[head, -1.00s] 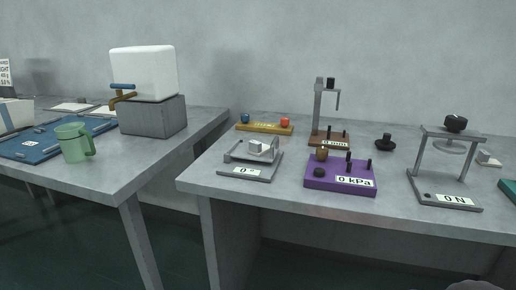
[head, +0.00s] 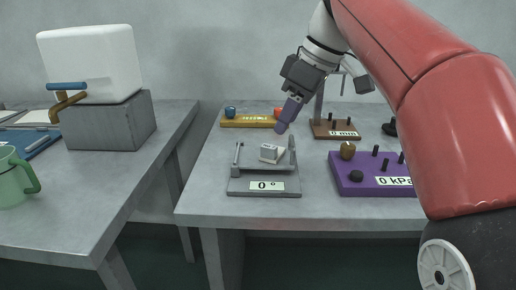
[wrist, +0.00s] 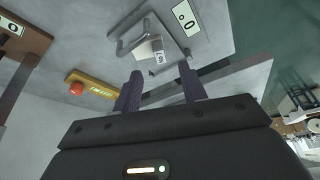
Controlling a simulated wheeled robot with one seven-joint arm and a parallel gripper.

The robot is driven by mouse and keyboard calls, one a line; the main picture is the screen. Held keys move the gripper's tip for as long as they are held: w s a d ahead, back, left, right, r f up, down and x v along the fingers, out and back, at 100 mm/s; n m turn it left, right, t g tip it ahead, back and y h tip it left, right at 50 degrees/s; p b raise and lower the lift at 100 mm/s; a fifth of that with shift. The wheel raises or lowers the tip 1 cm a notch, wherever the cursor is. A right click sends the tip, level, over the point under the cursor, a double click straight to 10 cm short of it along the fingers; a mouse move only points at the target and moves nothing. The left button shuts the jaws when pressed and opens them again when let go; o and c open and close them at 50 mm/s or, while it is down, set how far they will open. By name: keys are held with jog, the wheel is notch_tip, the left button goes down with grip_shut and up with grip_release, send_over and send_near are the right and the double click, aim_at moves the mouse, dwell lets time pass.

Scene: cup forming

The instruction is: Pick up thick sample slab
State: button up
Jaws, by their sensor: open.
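A small pale grey-white block (head: 269,153), which looks like the sample slab, rests on the grey tilting stand (head: 265,186) marked "0°". It also shows in the wrist view (wrist: 152,50), with a small label on its side. Whether it is the thick slab I cannot tell. My gripper (wrist: 161,86) is open and empty, its two purple fingers apart. In the wrist view the block lies beyond the fingertips, apart from them. In the head view one purple finger shows above and to the right of the block; the other fingertip is not clear.
A yellow bar (head: 247,122) with blue and red knobs lies behind the stand. A purple "0 kPa" box (head: 365,187) with pegs stands to its right, a brown-based "0 mm" device (head: 333,130) behind that. A gap separates the left table with the white tank (head: 92,62).

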aim_at(269, 147)
jog(key=x, duration=0.3)
jog(key=b+x, duration=0.1)
jog(key=x, duration=0.3)
jog(key=shift+w+a, duration=0.15)
jog(key=shift+a, duration=0.15)
grip_shut()
